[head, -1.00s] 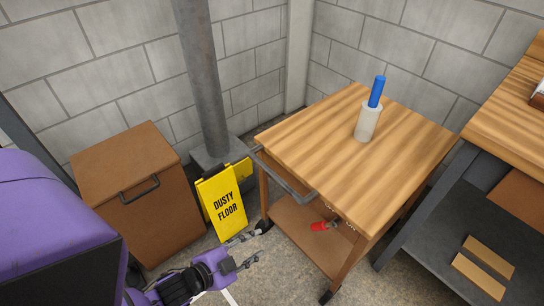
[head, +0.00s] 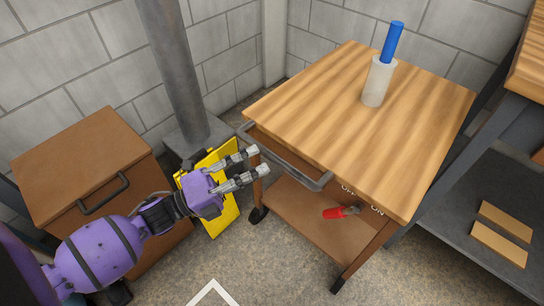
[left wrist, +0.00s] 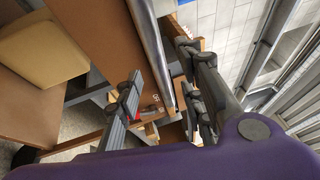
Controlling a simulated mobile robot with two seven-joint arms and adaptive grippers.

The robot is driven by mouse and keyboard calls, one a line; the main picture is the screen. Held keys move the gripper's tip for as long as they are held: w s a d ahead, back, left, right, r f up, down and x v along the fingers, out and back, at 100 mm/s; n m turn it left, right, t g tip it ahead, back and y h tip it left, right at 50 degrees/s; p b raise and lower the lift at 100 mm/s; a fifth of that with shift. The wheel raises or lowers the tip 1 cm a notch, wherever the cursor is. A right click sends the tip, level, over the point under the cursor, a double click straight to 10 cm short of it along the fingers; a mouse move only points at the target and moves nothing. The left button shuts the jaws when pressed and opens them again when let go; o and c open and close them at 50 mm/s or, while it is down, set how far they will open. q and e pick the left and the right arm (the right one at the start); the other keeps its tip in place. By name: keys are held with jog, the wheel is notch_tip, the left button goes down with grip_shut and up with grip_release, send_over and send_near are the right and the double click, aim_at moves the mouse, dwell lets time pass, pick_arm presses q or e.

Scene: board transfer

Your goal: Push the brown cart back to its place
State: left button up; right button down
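The brown cart (head: 340,110) has a striped wooden top, a lower shelf (head: 300,215) and dark wheels. It stands near the wall corner. Its grey bar handle (head: 285,160) runs along the side facing my left gripper (head: 257,160). That gripper is open and empty, its two fingers apart and pointing at the handle. In the left wrist view the grey bar (left wrist: 150,45) shows between the open fingers (left wrist: 160,85), but I cannot tell whether they touch it. My right gripper is not in view.
A pale cylinder with a blue stick (head: 378,80) stands on the cart. A yellow floor sign (head: 222,215), partly hidden, a grey post (head: 175,75) and a brown cabinet (head: 80,165) stand left. A workbench (head: 480,180) stands right.

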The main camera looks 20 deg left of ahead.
aim_at(274, 159)
pick_arm(q)
jog(key=x, duration=0.5)
jog(key=shift+w, duration=0.2)
grip_shut()
